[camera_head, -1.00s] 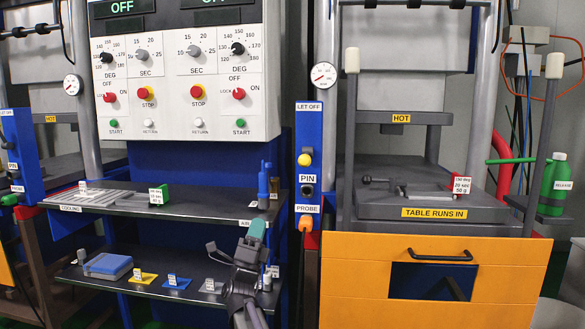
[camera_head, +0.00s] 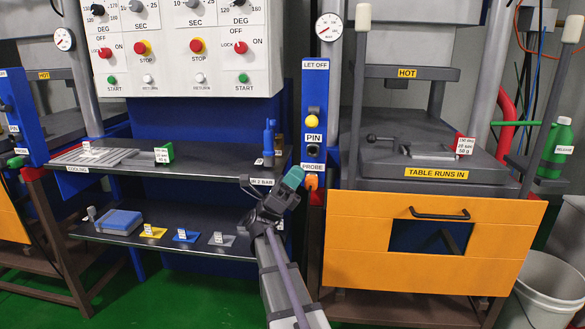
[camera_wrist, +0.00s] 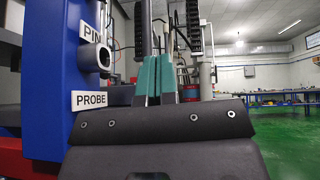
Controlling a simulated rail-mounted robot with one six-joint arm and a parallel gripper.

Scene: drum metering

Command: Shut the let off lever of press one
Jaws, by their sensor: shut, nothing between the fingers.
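The blue post (camera_head: 315,75) labelled LET OFF stands left of the right-hand press and carries a yellow knob (camera_head: 312,121), which seems to be its lever end. Below are the PIN socket (camera_head: 313,150) and orange PROBE plug (camera_head: 311,182). A second, similar blue post (camera_head: 27,125) is partly seen at the far left; I cannot tell which is press one's. My gripper (camera_head: 293,177) is shut and empty, just left of PROBE in the head view and below the knob. In the wrist view its teal fingers (camera_wrist: 155,80) are right of the post (camera_wrist: 50,80); the knob is not visible there.
A white bin (camera_head: 548,290) stands far right.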

